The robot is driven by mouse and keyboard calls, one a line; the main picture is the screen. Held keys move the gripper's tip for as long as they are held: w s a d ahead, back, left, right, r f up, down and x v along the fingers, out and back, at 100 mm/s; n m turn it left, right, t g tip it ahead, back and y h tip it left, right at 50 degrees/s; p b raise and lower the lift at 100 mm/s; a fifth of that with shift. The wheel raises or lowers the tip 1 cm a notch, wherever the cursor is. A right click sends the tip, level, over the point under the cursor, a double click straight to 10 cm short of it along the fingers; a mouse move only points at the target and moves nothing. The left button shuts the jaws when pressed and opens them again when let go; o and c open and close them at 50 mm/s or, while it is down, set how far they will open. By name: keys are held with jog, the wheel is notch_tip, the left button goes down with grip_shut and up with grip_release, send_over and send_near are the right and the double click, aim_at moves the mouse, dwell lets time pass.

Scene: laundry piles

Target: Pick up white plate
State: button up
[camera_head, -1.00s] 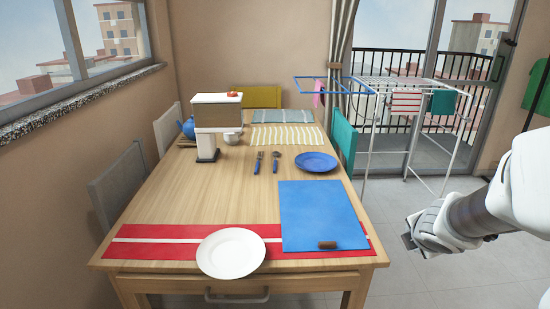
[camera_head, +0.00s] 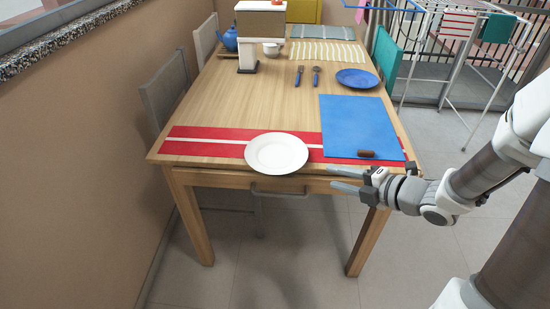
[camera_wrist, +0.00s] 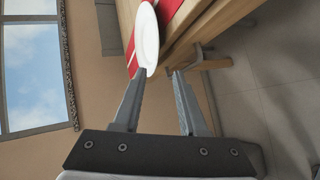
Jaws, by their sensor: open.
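The white plate (camera_head: 276,153) lies on the red runner with a white stripe (camera_head: 207,146) at the near edge of the wooden table (camera_head: 210,115). It looks empty. My gripper (camera_head: 346,181) is to the right of the plate, off the table's near edge, with its fingers pointing left. The fingers are apart with nothing between them. In the wrist view the plate (camera_wrist: 147,38) shows edge-on, beyond the open fingertips (camera_wrist: 157,74) and apart from them.
A blue mat (camera_head: 360,125) with a small brown object (camera_head: 366,154) lies right of the plate. A blue plate (camera_head: 357,79) and cutlery (camera_head: 307,76) lie further back. The floor before the table is clear.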

jog(key=b, duration=0.2)
send_near(297, 168)
jog(key=w+a+f, duration=0.2)
jog(key=shift+r+b+x, duration=0.15)
jog(key=shift+b+x, duration=0.4)
jog(key=shift+x, duration=0.9)
jog(key=shift+r+b+x, duration=0.15)
jog(key=shift+b+x, duration=0.35)
jog(key=shift+x, duration=0.9)
jog(key=shift+w, duration=0.1)
jog(key=shift+c, duration=0.2)
grip_shut()
